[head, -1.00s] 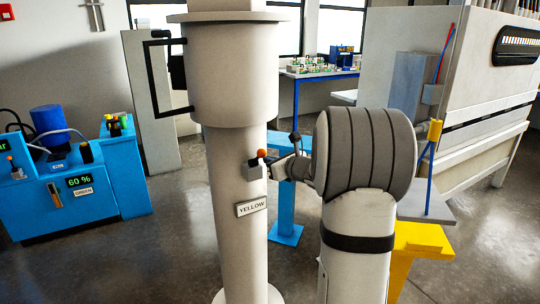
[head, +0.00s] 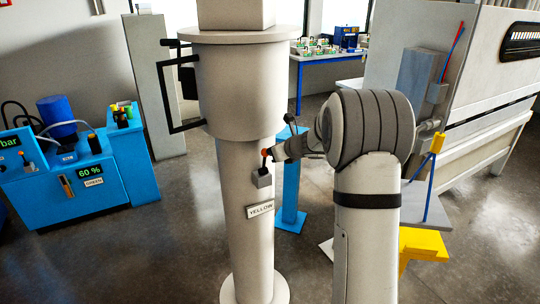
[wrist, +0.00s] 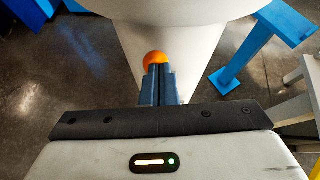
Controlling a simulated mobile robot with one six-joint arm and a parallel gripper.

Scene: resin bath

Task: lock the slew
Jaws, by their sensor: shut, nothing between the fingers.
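The slew lever has an orange-red ball knob (head: 264,152) and a dark stem. It rises from a small grey box (head: 262,178) on the side of the pale column (head: 240,225), above a plate reading YELLOW (head: 260,209). The lever stands about upright. My gripper (head: 275,152) is just right of the knob, very close to it. In the wrist view my fingers (wrist: 158,70) are together and empty. The orange knob (wrist: 155,57) shows just beyond their tips, partly hidden by them. I cannot tell whether they touch it.
A wide drum (head: 245,85) with a black handle frame (head: 183,95) overhangs the lever. A blue stand (head: 291,185) is behind my gripper. A blue console (head: 75,185) stands left, a large grey cabinet (head: 475,95) right. The floor left of the column is clear.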

